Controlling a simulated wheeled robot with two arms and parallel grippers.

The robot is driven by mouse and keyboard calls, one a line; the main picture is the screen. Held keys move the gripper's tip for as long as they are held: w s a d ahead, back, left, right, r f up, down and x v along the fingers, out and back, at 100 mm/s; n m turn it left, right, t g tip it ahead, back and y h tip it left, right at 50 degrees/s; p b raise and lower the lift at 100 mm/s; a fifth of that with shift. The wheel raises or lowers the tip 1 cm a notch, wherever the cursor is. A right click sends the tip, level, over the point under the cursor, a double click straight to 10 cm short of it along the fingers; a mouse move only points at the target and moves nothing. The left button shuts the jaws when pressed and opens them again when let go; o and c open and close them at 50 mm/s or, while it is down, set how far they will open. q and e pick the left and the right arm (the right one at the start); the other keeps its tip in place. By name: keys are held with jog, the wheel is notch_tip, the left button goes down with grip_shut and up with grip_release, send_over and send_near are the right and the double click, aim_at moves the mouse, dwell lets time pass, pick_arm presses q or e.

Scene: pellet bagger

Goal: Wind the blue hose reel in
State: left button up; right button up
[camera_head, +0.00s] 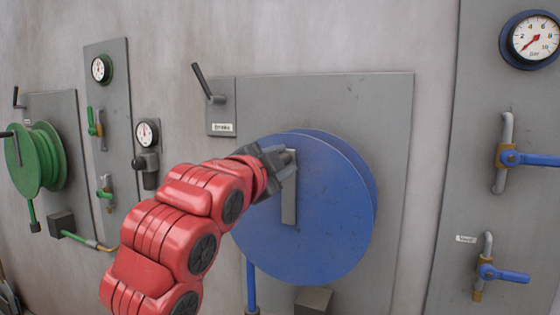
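The blue hose reel (325,235) is mounted on a grey wall panel in the middle of the view. A grey crank bar (289,205) stands upright on its face, running from near the reel's centre up toward the top. A blue hose (251,285) hangs below the reel. A lever labelled brake (203,83) sits at the panel's upper left, tilted up to the left. A dark part at the lower left corner may be my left gripper, mostly cut off.
A green hose reel (40,158) is on the left wall. Between the reels are gauges (147,133) and small valves (97,122). On the right panel are a pressure gauge (532,38) and blue-handled valves (510,156). A grey box (313,300) sits below the blue reel.

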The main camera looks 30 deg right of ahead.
jog(key=o, duration=0.3)
jog(key=shift+s, duration=0.1)
jog(key=shift+s+a, duration=0.1)
jog(key=shift+a, duration=0.2)
jog(key=v, duration=1.6)
jog(key=shift+s+a+b, duration=0.25)
jog(key=shift+s+b, duration=0.05)
